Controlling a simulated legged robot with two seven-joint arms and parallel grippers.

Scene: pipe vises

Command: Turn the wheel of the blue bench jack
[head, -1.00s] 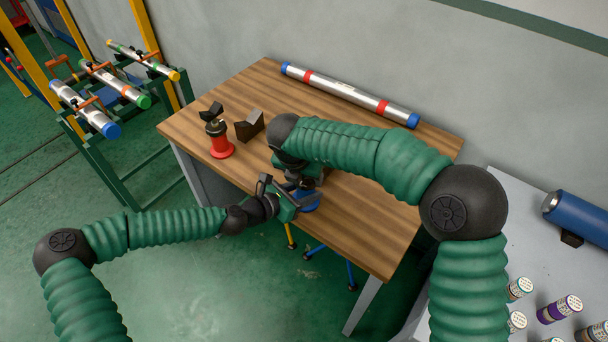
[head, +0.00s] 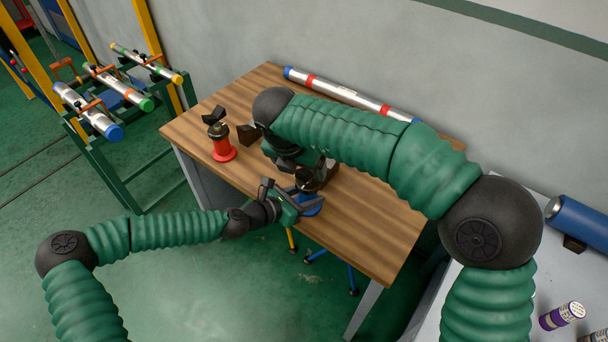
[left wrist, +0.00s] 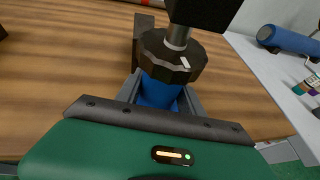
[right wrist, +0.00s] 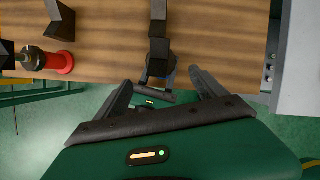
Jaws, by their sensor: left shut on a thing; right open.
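The blue bench jack (head: 311,207) stands near the table's front edge. In the left wrist view its blue body (left wrist: 158,92) is below a dark ribbed wheel (left wrist: 172,57), a grey stem and a black head. My left gripper (head: 298,200) is shut on the blue body, below the wheel. My right gripper (right wrist: 161,80) is open and empty. In the right wrist view its fingers are spread left and right of the jack's black head (right wrist: 158,50), with gaps on both sides. In the head view my right arm partly hides the jack.
A red jack (head: 223,150) and a black wedge block (head: 247,135) stand at the left of the wooden table (head: 365,225). A silver pipe (head: 345,92) lies along the back. A grey bench with a blue cylinder (head: 582,222) is at the right.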

